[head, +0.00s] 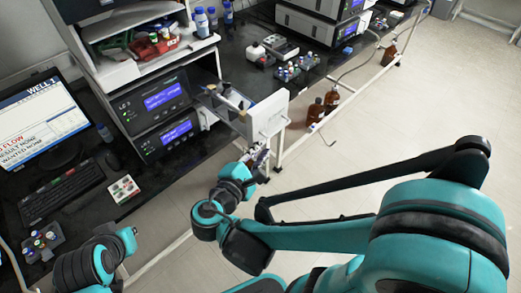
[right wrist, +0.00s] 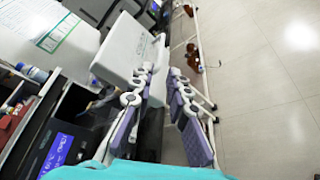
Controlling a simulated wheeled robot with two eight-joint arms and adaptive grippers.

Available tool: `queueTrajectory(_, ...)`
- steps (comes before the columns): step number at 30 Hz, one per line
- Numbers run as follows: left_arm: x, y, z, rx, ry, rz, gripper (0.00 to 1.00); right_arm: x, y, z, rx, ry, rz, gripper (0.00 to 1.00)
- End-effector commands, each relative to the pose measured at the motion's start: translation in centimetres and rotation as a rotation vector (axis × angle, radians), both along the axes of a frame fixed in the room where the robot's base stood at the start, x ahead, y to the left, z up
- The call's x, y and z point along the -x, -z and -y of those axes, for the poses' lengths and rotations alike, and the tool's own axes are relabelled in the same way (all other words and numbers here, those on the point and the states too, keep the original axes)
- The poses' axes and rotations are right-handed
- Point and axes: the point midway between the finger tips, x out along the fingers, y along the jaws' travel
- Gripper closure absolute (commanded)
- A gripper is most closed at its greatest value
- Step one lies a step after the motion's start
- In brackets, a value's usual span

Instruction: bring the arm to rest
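My right arm reaches in from the right in the head view. Its gripper (head: 258,157) is just below and in front of the white front panel (head: 268,115) of a pulled-out drawer. In the right wrist view the two fingers (right wrist: 167,72) stand apart with a gap and nothing held between them. The panel (right wrist: 124,48) shows behind the left finger there; I cannot tell whether they touch. Part of my left arm shows at the lower left of the head view, but its gripper is out of sight.
The drawer juts from the LC instrument stack (head: 160,100) past the black bench. A keyboard (head: 62,190) and monitor (head: 40,120) stand at left. Brown bottles (head: 315,112) are on the floor by the bench frame. The floor at right is clear.

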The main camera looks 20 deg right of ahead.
Motion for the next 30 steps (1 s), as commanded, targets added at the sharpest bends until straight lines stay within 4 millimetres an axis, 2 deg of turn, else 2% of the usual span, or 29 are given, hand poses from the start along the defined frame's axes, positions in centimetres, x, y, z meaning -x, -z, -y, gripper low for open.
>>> queueTrajectory(8, 0.0, 0.0, 0.0, 0.000, 0.000, 0.000, 1.00, 0.0, 0.1, 0.1, -0.007, 0.001, -0.001, 0.84)
queueTrajectory(11, 0.0, 0.0, 0.0, 0.000, 0.000, 0.000, 1.00, 0.1, 1.0, 0.8, -0.082, 0.016, -0.011, 0.84)
queueTrajectory(14, 0.0, 0.0, 0.0, 0.000, 0.000, 0.000, 1.00, 0.8, 3.2, 2.1, -0.278, 0.060, -0.025, 0.84)
queueTrajectory(16, 0.0, 0.0, 0.0, 0.000, 0.000, 0.000, 1.00, 1.7, 5.0, 2.7, -0.483, 0.112, -0.018, 0.84)
queueTrajectory(20, 0.0, 0.0, 0.0, 0.000, 0.000, 0.000, 1.00, 3.8, 7.3, 2.0, -0.918, 0.252, 0.057, 0.84)
queueTrajectory(24, 0.0, 0.0, 0.0, 0.000, 0.000, 0.000, 1.00, 5.2, 7.3, 0.0, -1.326, 0.411, 0.192, 0.84)
queueTrajectory(27, 0.0, 0.0, 0.0, 0.000, 0.000, 0.000, 1.00, 5.6, 6.5, -1.2, -1.529, 0.498, 0.282, 0.84)
queueTrajectory(30, 0.0, 0.0, 0.0, 0.000, 0.000, 0.000, 1.00, 5.7, 5.7, -1.9, -1.648, 0.548, 0.339, 0.84)
